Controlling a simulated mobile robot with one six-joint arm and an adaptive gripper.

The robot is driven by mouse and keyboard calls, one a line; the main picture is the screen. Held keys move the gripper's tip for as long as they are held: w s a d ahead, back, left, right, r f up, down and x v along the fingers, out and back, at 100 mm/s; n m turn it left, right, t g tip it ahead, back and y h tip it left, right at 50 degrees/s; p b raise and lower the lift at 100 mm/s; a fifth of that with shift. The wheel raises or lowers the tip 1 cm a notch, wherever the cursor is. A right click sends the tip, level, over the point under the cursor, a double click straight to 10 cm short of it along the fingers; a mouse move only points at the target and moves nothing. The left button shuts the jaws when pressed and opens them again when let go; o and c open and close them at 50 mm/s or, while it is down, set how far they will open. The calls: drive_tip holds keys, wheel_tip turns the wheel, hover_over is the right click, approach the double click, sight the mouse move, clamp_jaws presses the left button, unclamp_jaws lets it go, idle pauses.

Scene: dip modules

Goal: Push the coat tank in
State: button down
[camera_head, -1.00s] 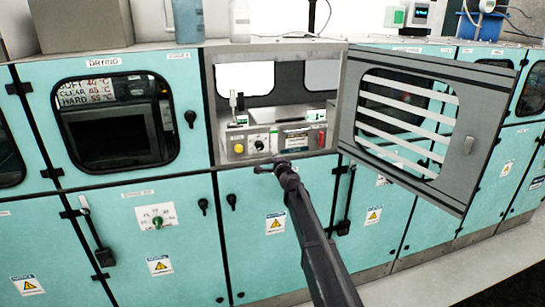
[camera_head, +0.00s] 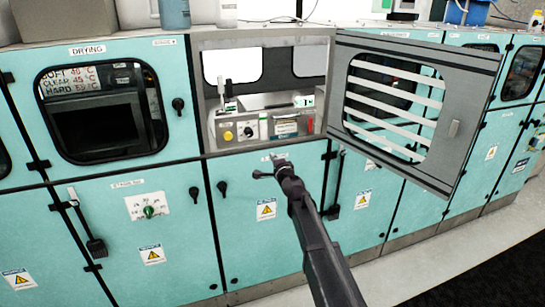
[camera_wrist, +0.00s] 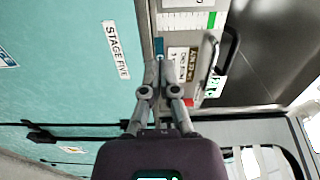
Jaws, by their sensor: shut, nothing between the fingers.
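The coat tank seems to be the grey unit inside the open bay, though I cannot tell its outline for sure. Its front panel (camera_head: 286,127) carries labels, a knob and a yellow button. In the wrist view the labelled front (camera_wrist: 182,58) lies just beyond my fingertips, with a dark handle to the right. My gripper (camera_head: 268,170) is shut and empty, in front of the teal cabinet just below the bay's lower edge in the head view. In the wrist view my gripper (camera_wrist: 159,62) has its fingertips together near the panel edge. I cannot tell whether they touch it.
The bay's grey slatted door (camera_head: 452,128) stands swung open to the right. A lever (camera_head: 222,95) stands upright at the bay's left. The drying cabinet (camera_head: 100,125) is to the left. Open floor (camera_head: 470,290) lies at the lower right.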

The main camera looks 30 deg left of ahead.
drive_tip(key=c, duration=0.9)
unclamp_jaws()
drive_tip(key=shift+c, duration=0.2)
drive_tip(key=o, duration=0.3)
drive_tip(key=shift+d, duration=0.25)
drive_tip(key=s+d+f+n+g+h, duration=0.2)
drive_tip(key=d+f+n, duration=0.15)
drive_tip(key=d, duration=0.85)
drive_tip(key=s+d+f+n+g+h, duration=0.25)
drive_tip(key=d+f, duration=0.25)
drive_tip(key=d, duration=0.6)
drive_tip(key=s+d+f+n+g+h, duration=0.1)
drive_tip(key=s+d+f+n+g, duration=0.2)
drive_tip(key=d, duration=0.9)
drive_tip(key=s+d+f+g+h, duration=0.1)
drive_tip(key=s+d+f+h, duration=0.1)
drive_tip(key=s+d, duration=0.3)
drive_tip(key=s+d+f+g+h, duration=0.2)
drive_tip(key=s+d, duration=0.3)
drive_tip(key=d, duration=0.8)
drive_tip(key=s+d+f+g+h, duration=0.1)
drive_tip(key=s+d+f+h, duration=0.2)
drive_tip(key=d, duration=0.6)
drive_tip(key=shift+s+d+m+h, duration=0.4)
drive_tip(key=shift+s+h, duration=0.15)
drive_tip(key=shift+s, duration=0.6)
drive_tip(key=shift+f, duration=0.1)
